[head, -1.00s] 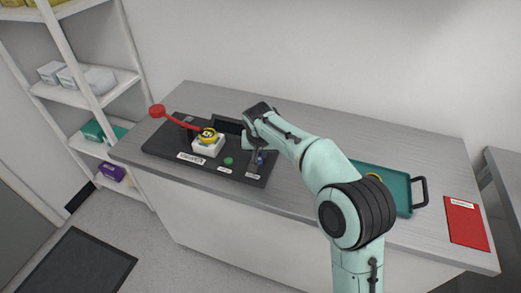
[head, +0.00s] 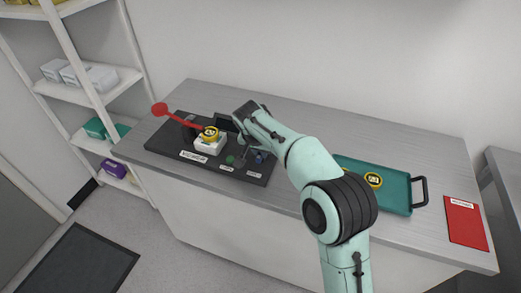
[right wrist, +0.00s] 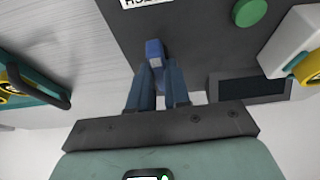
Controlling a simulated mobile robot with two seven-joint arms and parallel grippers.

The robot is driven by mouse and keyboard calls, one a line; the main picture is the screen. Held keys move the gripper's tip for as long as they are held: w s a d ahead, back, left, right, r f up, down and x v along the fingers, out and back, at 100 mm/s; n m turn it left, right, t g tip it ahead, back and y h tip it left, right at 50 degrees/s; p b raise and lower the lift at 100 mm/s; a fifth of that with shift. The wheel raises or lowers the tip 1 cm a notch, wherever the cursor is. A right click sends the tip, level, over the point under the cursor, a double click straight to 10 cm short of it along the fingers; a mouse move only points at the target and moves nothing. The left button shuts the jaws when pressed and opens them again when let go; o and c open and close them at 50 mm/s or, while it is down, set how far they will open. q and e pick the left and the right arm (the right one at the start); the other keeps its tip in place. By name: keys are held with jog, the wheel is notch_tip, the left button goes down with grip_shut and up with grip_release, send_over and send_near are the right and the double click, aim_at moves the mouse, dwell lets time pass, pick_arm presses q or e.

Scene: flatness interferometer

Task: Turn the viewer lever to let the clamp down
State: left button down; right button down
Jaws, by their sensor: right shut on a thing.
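The black instrument base (head: 205,179) lies on the bench's left part. A small blue lever (head: 259,157) stands near its right end; in the right wrist view it (right wrist: 154,50) sits between my fingertips, near a label partly reading "HOL". My right gripper (right wrist: 157,75) is shut on it; the arm partly hides this place in the head view. A red arm with a round end (head: 160,109) reaches from upper left to a yellow-ringed round piece (head: 210,133) on a white block (head: 210,146). Whether it touches the piece is unclear. My left gripper is not in view.
A green button (head: 230,160) and a dark screen (right wrist: 250,87) are close to my right gripper. A teal tray (head: 398,200) with a yellow-ringed piece (head: 373,180) stands right of my arm. A red labelled sheet (head: 466,222) lies at the far right.

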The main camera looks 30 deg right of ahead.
jog(key=shift+f, duration=0.15)
jog(key=c, duration=1.1)
grip_release()
jog(key=shift+r, duration=0.2)
jog(key=p+v, duration=0.1)
jog(key=v, duration=1.2)
jog(key=shift+r, duration=0.1)
